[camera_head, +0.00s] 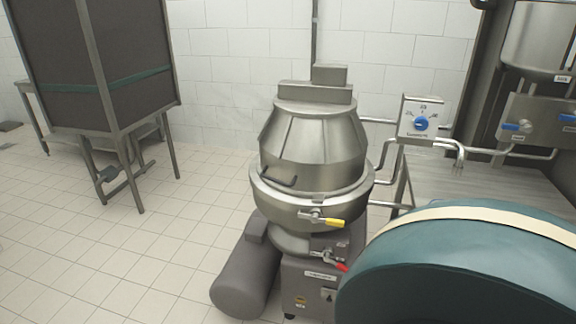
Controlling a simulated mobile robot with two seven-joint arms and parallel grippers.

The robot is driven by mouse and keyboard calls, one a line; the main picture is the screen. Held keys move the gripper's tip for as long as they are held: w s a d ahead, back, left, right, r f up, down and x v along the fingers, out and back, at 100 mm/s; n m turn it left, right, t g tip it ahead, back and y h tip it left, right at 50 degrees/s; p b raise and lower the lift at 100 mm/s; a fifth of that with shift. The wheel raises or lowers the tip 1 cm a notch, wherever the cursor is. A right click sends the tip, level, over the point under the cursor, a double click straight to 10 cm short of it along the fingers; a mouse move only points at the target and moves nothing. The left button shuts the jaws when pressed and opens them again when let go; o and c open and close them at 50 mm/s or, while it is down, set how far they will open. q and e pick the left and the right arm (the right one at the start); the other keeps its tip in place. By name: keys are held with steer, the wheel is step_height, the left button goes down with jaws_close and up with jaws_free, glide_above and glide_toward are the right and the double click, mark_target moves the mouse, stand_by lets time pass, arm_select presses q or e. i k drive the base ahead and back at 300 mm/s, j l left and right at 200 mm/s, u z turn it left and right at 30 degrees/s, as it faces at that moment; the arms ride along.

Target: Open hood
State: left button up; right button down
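A steel machine stands in the middle of the view on the tiled floor. Its faceted conical hood (310,135) sits down on the round bowl (268,200), with no gap visible between them. A dark handle (278,177) is at the hood's lower front left. A yellow-handled valve (325,219) and a red-handled valve (330,260) are on the front below it. Neither of my grippers is in view.
A large teal rounded body with a cream band (470,265) fills the lower right and hides part of the machine's base. A control box with a blue knob (421,121) and pipes stand right. A steel table (475,182) is behind. A dark-panelled frame (95,75) stands left; floor between is clear.

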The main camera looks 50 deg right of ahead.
mark_target(313, 143)
steer(key=j+z, duration=0.15)
steer(key=z, duration=1.15)
